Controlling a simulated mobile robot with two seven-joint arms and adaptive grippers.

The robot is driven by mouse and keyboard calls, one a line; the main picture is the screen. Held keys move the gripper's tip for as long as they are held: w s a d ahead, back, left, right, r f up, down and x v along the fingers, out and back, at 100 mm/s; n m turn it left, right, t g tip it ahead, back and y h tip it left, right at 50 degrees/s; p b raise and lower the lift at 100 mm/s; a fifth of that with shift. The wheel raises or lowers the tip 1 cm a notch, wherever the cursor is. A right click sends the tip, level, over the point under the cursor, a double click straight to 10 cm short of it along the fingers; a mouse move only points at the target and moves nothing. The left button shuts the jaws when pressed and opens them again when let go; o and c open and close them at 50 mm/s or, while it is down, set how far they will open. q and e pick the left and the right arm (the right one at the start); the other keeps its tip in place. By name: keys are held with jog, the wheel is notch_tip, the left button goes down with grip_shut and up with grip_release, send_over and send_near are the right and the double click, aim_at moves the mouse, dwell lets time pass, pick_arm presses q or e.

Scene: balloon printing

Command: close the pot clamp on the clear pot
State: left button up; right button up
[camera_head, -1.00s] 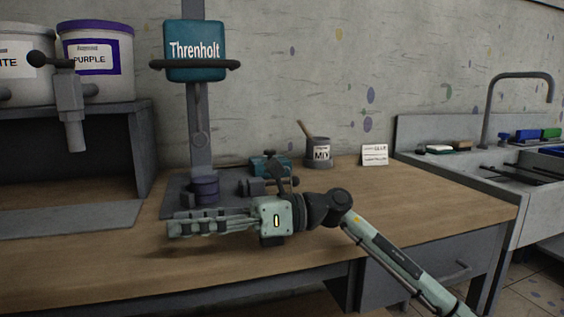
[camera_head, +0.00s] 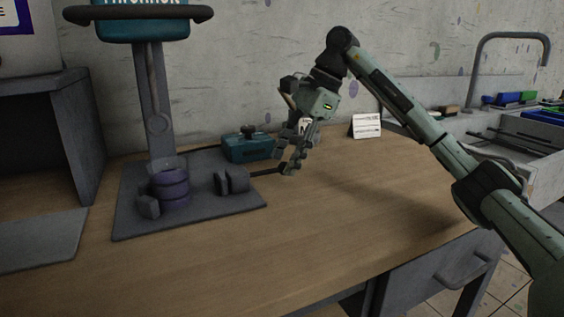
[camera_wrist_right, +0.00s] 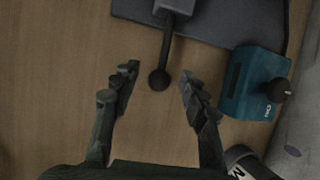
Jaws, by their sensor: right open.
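The clear pot (camera_head: 170,186) looks purple and round, standing on the dark base plate of the press. The pot clamp's right jaw block (camera_head: 232,181) stands apart from the pot, with a visible gap. A second block (camera_head: 147,206) is beside the pot on the left. A thin rod with a dark ball end runs right from the clamp; in the right wrist view the ball (camera_wrist_right: 159,80) lies between the fingers. My right gripper (camera_head: 292,163) is open, pointing down over the ball end. It also shows in the right wrist view (camera_wrist_right: 158,73). My left gripper is out of view.
A teal box (camera_head: 247,147) with a black knob stands close to my right gripper, behind the rod. A white card (camera_head: 366,126) stands further right. The container marked M (camera_wrist_right: 240,165) is near the right finger. The bench front is clear.

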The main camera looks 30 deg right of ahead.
jog(key=shift+x, duration=0.85)
jog(key=shift+w+a, duration=0.1)
grip_shut()
